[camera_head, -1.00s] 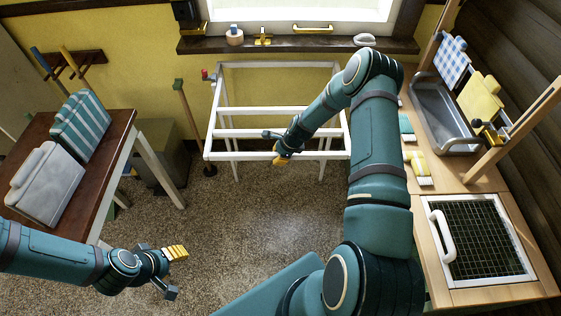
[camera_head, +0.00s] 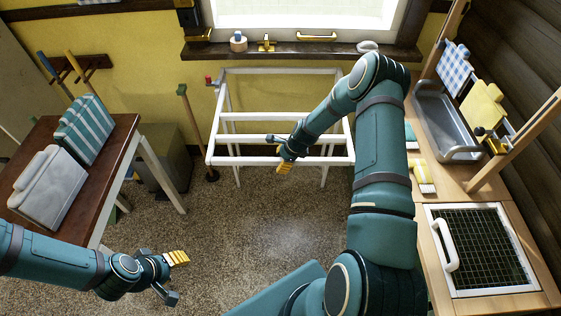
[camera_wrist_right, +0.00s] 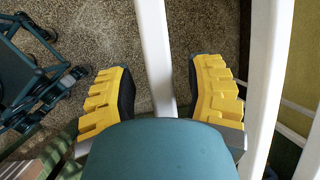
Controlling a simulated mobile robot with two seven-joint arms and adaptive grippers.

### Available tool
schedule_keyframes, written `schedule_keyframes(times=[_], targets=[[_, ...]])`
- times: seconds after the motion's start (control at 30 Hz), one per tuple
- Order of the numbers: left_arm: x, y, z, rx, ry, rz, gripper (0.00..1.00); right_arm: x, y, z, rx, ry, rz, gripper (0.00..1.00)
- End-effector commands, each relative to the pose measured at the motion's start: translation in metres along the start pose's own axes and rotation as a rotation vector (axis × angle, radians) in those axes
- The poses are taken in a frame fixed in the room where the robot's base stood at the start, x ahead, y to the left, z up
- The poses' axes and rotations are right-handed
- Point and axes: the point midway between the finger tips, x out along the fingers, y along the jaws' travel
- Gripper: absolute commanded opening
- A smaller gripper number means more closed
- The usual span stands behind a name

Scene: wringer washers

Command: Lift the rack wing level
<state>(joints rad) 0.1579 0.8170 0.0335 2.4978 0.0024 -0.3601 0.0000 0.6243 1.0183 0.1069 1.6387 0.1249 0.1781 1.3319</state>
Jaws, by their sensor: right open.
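The white rack (camera_head: 232,118) stands under the window, its wing of white bars spread out roughly flat. My right gripper (camera_head: 285,163) is at the wing's front bar (camera_head: 235,161), near its middle. In the right wrist view, my open right gripper (camera_wrist_right: 157,72) has one yellow-padded finger on each side of a white bar (camera_wrist_right: 155,45). The bar runs between the fingers with gaps on both sides. My left gripper (camera_head: 174,278) is open and empty above the floor at lower left.
A wooden counter (camera_head: 440,195) with a grey sink (camera_head: 430,115) and a wire-mesh panel (camera_head: 485,245) lies at right. A brown table (camera_head: 115,150) with folded cloths (camera_head: 85,128) stands at left. A green-topped pole (camera_head: 195,125) stands beside the rack. The middle floor is clear.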

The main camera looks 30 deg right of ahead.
Motion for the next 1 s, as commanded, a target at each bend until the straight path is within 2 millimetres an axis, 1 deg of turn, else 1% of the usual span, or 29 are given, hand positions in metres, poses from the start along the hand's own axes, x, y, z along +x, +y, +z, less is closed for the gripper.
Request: schedule_keyframes(times=[0.3,0.5,0.6,0.7,1.0], targets=[[0.000,0.000,0.000,0.000,0.000,0.000,0.47,-0.062,-0.001,0.000,-0.001,0.001,-0.004,0.53],[0.000,0.000,0.000,0.000,0.000,0.000,0.47,-0.093,-0.001,0.000,-0.001,0.000,-0.003,0.53],[0.000,0.000,0.000,0.000,0.000,0.000,0.47,-0.103,-0.001,0.000,-0.001,0.000,-0.001,0.53],[0.000,0.000,0.000,0.000,0.000,0.000,0.47,-0.108,-0.001,0.000,-0.001,0.000,-0.002,0.53],[0.000,0.000,0.000,0.000,0.000,0.000,0.47,-0.109,0.000,0.000,-0.001,0.000,-0.001,0.53]])
